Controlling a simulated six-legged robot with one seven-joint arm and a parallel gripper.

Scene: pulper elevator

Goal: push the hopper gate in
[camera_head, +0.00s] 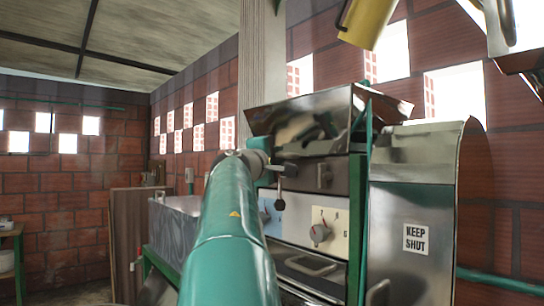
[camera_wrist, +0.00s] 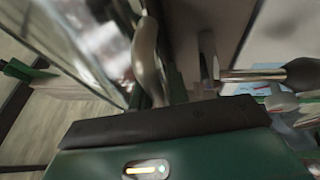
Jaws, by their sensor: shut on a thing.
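The shiny metal hopper (camera_head: 300,118) sits on top of the machine in the head view. My gripper (camera_head: 266,164) is at its lower left, at the end of my green arm, in front of the machine. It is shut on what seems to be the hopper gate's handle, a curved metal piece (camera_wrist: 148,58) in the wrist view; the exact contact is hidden. A short metal rod (camera_wrist: 250,75) with a dark knob (camera_wrist: 301,74) sticks out beside the jaws. In the head view a dark knob (camera_head: 280,201) hangs just below my gripper. How far in the gate sits is unclear.
Below the hopper is a panel with a dial (camera_head: 319,233). A grey metal tank (camera_head: 176,225) is at the left, and a yellow container (camera_head: 367,20) is at top right.

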